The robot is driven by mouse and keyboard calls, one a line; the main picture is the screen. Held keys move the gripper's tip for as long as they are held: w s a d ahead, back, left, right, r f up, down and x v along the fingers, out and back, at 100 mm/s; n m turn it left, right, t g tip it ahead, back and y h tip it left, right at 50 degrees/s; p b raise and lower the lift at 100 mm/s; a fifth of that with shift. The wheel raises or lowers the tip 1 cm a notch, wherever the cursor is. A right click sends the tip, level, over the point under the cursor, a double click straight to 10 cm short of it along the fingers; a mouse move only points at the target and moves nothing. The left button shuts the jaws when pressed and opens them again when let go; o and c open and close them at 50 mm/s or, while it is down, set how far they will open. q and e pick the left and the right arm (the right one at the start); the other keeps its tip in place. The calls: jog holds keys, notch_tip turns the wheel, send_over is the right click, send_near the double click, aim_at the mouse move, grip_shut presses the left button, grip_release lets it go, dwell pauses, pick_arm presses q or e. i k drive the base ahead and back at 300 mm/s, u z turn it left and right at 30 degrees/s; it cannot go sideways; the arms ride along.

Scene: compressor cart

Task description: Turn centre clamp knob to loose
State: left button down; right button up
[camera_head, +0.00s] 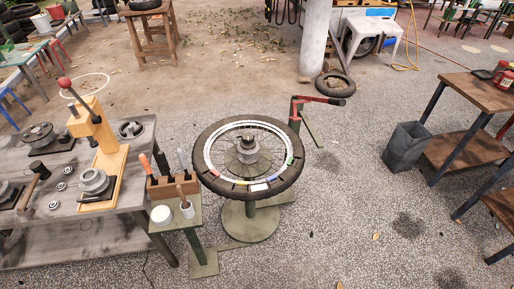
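A spoked wheel with a black tyre (208,172) lies flat on a green pedestal stand (252,224) in the middle of the head view. Neither of my grippers is in view, and nothing touches the knob.
A small green side table (181,218) with tools stands close to the wheel's left. A red-handled lever (318,99) rises behind the wheel. A dark bin (406,147) and shelves stand right.

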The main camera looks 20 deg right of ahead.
aim_at(248, 142)
jog(key=u, duration=0.55)
jog(key=i, duration=0.65)
jog(key=z, duration=0.95)
jog(key=i, duration=0.55)
jog(key=z, duration=0.65)
